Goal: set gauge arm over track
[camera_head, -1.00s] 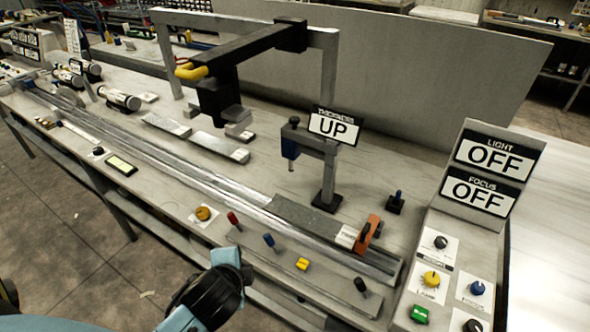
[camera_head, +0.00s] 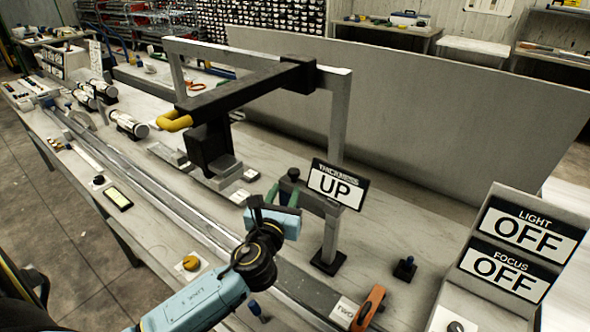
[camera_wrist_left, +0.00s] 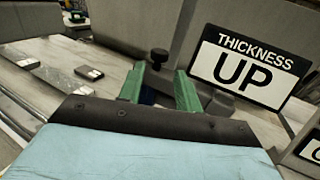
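The thickness gauge (camera_head: 331,238) stands on a post with a black base behind the track. Its arm reaches left to a head with a black knob (camera_head: 293,174). In the left wrist view the knob (camera_wrist_left: 158,57) shows past the fingertips, with a bit of dark blue below it. My left gripper (camera_head: 277,197) is at the gauge head, its green fingers apart on either side; contact cannot be told. It also shows in the left wrist view (camera_wrist_left: 158,84). The metal track (camera_head: 165,195) runs along the bench, partly hidden by my left arm. My right gripper is out of view.
The thickness sign reads UP (camera_head: 338,186). A black overhead arm with a yellow handle (camera_head: 174,122) hangs left of the gauge. Light and focus signs read OFF (camera_head: 522,236).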

